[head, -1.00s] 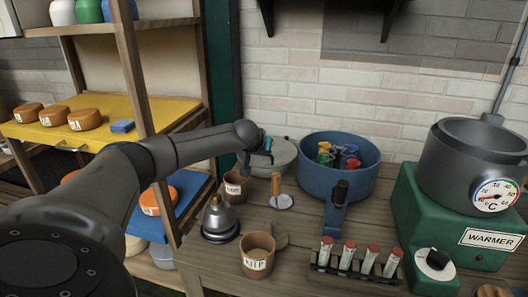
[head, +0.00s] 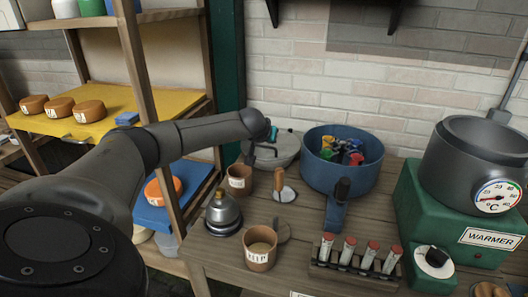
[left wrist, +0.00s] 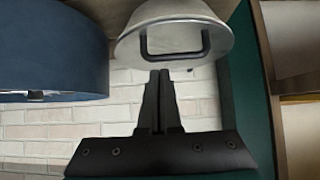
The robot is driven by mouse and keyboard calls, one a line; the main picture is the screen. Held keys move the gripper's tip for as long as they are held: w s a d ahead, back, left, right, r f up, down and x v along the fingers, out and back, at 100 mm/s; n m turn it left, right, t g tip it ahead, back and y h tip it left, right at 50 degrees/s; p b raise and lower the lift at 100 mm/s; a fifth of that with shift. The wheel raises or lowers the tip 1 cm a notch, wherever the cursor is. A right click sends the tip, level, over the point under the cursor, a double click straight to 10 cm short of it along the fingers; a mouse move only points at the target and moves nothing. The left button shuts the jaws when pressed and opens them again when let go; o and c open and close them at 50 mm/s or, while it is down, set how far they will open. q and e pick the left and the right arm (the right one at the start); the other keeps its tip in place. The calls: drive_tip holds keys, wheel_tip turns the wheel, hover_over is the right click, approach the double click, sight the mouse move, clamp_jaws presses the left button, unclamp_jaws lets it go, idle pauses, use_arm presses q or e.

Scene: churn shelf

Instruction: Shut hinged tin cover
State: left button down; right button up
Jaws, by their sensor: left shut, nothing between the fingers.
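A round pale-grey metal tin (head: 286,150) stands at the back of the wooden bench, left of the blue tub. My left forearm and gripper partly hide it in the head view. In the left wrist view a pale rounded metal piece (left wrist: 168,18) with a black wire handle (left wrist: 176,55) fills the top middle; I cannot tell whether it is the cover or the tin's body, or how far the cover stands open. My left gripper (left wrist: 161,76) is shut and empty, its tips close to the handle; contact is unclear. It also shows small in the head view (head: 248,158). My right gripper is out of view.
The blue tub (head: 341,178) with coloured items stands right of the tin. A brown cup (head: 239,182), a wooden-handled tool (head: 279,180) and a metal bell-shaped item (head: 222,213) stand in front. A green warmer (head: 452,225) is at right, wooden shelves at left.

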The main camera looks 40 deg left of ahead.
use_arm(q)
wheel_tip(320, 180, up, 3)
drive_tip(key=shift+w+a+r+p, duration=0.1)
drive_tip(key=shift+w+a+p, duration=0.05)
drive_tip(key=shift+p, duration=0.3)
drive_tip(key=s+d+f+b, duration=0.2)
drive_tip(key=s+d+f, duration=0.2)
drive_tip(key=s, duration=0.3)
drive_tip(key=shift+s+f, duration=0.3)
drive_tip(key=shift+f, duration=0.3)
